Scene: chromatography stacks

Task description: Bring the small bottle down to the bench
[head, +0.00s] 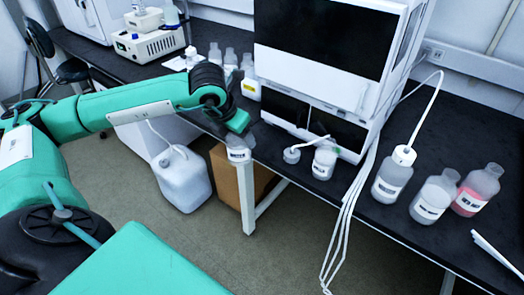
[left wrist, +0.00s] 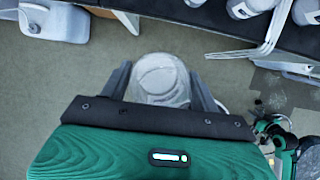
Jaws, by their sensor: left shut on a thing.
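The small bottle (head: 238,154), translucent with a white label, is in my left gripper (head: 240,133) at the front edge of the bench (head: 300,185) in the head view. The gripper is shut on it from above. In the left wrist view the round top of the bottle (left wrist: 162,80) sits between the two fingers, with the grey floor behind it. The bottle looks upright and held clear of the bench top, just off its edge. My right gripper does not show clearly in either view.
A white instrument tower (head: 325,45) stands on the bench behind. A capped bottle (head: 325,160), a tubed bottle (head: 392,180) and a pink-filled bottle (head: 477,190) stand to the right. White tubes (head: 350,210) hang over the edge. A white jerrycan (head: 183,180) stands on the floor.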

